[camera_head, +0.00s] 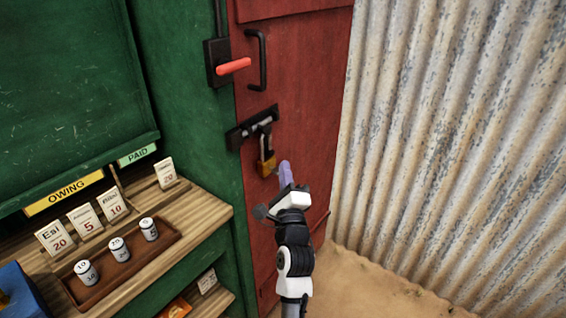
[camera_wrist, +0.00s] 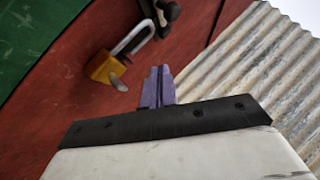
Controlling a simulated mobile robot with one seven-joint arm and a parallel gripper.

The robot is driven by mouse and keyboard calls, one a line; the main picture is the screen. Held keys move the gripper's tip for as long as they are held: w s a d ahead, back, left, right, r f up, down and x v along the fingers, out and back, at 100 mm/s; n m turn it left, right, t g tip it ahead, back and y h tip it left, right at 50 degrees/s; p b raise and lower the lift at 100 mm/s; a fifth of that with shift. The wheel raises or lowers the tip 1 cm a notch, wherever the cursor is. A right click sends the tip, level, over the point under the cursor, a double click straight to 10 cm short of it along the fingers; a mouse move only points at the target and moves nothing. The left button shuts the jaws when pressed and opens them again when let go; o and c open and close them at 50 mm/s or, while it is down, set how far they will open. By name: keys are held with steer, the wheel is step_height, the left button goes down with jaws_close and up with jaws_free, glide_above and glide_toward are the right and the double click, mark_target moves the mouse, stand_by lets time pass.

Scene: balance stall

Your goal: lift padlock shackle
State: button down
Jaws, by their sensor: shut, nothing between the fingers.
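A brass padlock (camera_head: 266,165) with a steel shackle (camera_head: 266,142) hangs from a dark bolt latch (camera_head: 256,126) on the red door (camera_head: 292,90). In the wrist view the padlock body (camera_wrist: 101,68) and its shackle (camera_wrist: 133,38) are at the upper left. A grey piece, perhaps a key, sticks out of the body's lower end (camera_wrist: 120,84). My gripper (camera_head: 285,172) has purple fingers and is just right of the padlock body. In the wrist view its fingers (camera_wrist: 158,84) are together, empty and apart from the padlock.
A red-handled lever (camera_head: 233,66) and a black pull handle (camera_head: 262,60) are above the latch. A wooden counter (camera_head: 205,215) with cards and white cylinders stands left. A corrugated metal wall (camera_head: 450,130) closes the right side.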

steer(key=b+v, duration=0.1)
steer(key=v, duration=0.4)
steer(key=shift+a, duration=0.1)
